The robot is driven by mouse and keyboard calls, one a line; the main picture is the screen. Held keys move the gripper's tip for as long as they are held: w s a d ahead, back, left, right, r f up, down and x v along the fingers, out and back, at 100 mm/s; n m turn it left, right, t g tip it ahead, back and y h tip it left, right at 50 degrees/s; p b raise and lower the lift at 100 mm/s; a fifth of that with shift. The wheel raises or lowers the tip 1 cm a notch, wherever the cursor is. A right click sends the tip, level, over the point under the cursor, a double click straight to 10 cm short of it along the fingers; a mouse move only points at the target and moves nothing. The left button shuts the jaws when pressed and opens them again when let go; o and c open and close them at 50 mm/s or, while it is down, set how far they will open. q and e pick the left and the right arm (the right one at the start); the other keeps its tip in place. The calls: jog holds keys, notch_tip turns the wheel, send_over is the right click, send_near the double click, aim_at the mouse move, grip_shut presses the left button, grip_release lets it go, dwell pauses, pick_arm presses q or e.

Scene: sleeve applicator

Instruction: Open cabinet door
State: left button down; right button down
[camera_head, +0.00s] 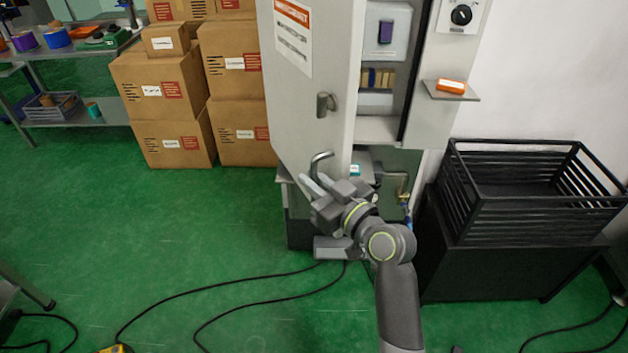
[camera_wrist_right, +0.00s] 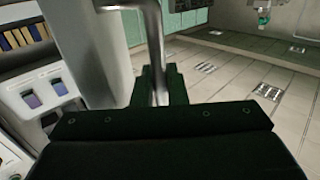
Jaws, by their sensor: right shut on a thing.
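The grey cabinet door (camera_head: 312,95) stands swung partly open, with the cabinet's shelves showing to its right. A curved metal handle (camera_head: 321,160) sits low on the door, and a latch (camera_head: 326,104) is above it. My right gripper (camera_head: 316,184) is at the handle's lower end. In the right wrist view the fingers (camera_wrist_right: 160,88) are closed around the metal handle bar (camera_wrist_right: 156,45), with the door's pale edge (camera_wrist_right: 110,65) beside it. My left gripper is not in view.
Cardboard boxes (camera_head: 165,88) are stacked left of the cabinet. A black crate (camera_head: 530,195) on a black stand is at the right. An orange item (camera_head: 451,86) lies on a small side shelf.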

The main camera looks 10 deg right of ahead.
jog(key=c, duration=1.8)
grip_release()
jog(key=shift+b+v, duration=0.7)
jog(key=shift+v, duration=8)
